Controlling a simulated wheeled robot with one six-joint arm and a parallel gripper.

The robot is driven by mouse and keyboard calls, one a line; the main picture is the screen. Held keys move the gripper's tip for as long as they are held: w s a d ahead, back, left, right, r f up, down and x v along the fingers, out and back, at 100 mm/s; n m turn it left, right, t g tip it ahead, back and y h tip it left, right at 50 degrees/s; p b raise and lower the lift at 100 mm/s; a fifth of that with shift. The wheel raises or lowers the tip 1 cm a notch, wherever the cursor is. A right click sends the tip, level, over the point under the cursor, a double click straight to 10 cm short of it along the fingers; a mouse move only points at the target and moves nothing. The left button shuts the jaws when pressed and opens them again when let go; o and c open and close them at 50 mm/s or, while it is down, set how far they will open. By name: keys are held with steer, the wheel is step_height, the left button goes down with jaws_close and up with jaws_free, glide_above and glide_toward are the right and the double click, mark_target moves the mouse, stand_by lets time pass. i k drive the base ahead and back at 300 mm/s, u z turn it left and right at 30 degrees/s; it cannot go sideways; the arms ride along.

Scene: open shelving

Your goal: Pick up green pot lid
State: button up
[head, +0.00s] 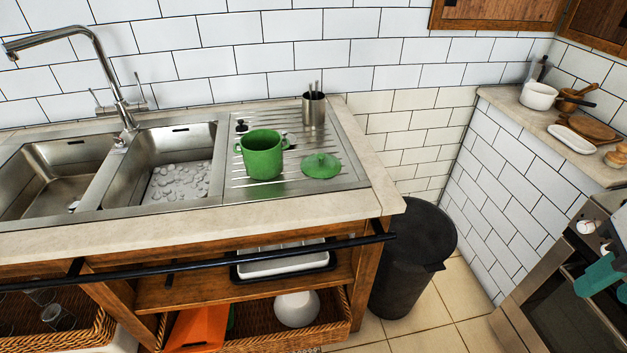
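The green pot lid (321,166) lies on the ribbed steel drainboard (345,178), to the right of the sink basins. It is round and low, with a small knob on top facing up. The green pot (263,155) stands upright just to its left, with a handle on each side. There is a small gap between the pot and the lid. My gripper is not in view, so its state does not show.
A steel utensil cup (313,111) stands behind the lid. A tall faucet (120,95) rises over the basins at left. A black rail (200,266) runs along the counter front. A dark bin (412,255) stands at the counter's right end.

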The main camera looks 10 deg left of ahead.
mark_target(319, 166)
steer(key=u, duration=0.85)
steer(key=i, duration=0.95)
steer(key=z, duration=0.05)
